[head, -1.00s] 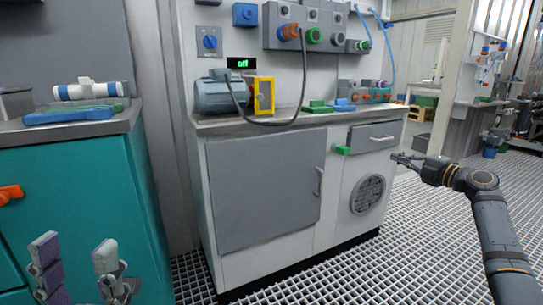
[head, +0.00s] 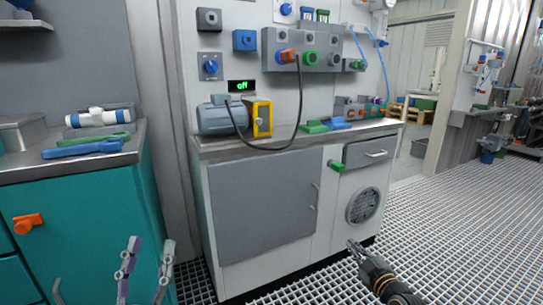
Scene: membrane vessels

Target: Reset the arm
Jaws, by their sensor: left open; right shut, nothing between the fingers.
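My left gripper (head: 151,245) is at the bottom left, in front of the teal cabinet. Its two grey and purple fingers point up and stand apart, with nothing between them. The rest of the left arm is out of the picture.
The white cabinet (head: 325,235) carries a grey-blue motor (head: 222,118), a yellow-framed part (head: 262,118) and a hanging black cable. The teal cabinet (head: 85,225) holds blue and green tools. Open grating floor (head: 460,225) lies at the right.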

